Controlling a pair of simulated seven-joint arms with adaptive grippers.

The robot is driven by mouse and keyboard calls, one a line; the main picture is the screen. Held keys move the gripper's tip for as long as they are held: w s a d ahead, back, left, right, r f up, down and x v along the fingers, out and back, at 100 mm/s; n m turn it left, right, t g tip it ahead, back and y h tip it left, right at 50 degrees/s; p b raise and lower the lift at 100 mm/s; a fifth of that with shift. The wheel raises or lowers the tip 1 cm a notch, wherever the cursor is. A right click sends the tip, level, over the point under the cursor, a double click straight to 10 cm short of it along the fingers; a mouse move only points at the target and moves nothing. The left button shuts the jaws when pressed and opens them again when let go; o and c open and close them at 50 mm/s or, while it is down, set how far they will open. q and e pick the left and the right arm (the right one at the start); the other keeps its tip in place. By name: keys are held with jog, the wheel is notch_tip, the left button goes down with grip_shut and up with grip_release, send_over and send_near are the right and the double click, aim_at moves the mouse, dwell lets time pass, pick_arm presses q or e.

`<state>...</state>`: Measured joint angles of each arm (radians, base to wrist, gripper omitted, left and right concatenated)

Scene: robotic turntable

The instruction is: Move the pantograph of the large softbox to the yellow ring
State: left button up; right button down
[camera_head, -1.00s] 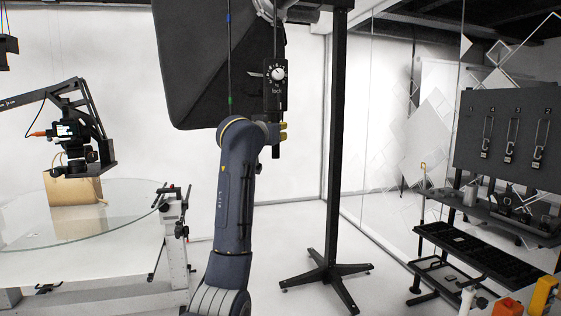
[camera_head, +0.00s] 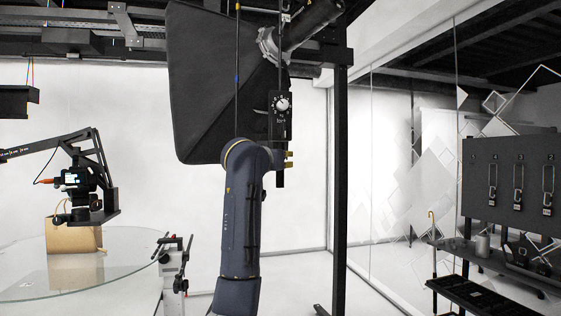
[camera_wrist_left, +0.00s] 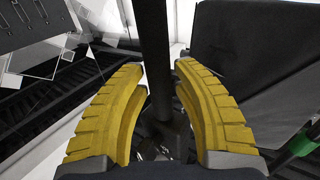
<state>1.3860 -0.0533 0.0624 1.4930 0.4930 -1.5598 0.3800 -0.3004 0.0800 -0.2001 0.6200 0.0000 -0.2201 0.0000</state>
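The large softbox (camera_head: 205,75) is a black tapered hood in the upper middle of the head view. Its pantograph carries a black box with a white dial (camera_head: 282,104), with a dark rod (camera_head: 280,181) below. My left gripper (camera_head: 289,159) is at this rod; its yellow fingertips show just right of it. In the left wrist view the left gripper (camera_wrist_left: 161,75) has its two curved yellow fingers close on both sides of the dark rod (camera_wrist_left: 154,40). A blue ring (camera_head: 237,78) is on the thin cord left of the rod. My right gripper is out of view.
A tall black stand (camera_head: 340,190) rises right of the rod. A glass turntable (camera_head: 120,262) with a tan box (camera_head: 72,237) and a camera on a boom (camera_head: 82,185) are at left. A dark panel with hooks (camera_head: 510,180) hangs at right. Overhead rails (camera_head: 90,20) cross the top.

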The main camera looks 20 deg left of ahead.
pick_arm(q)
jog(key=o, duration=0.3)
jog(key=s, duration=0.8)
jog(key=s+a, duration=0.1)
jog(key=s, duration=0.3)
dwell(0.4)
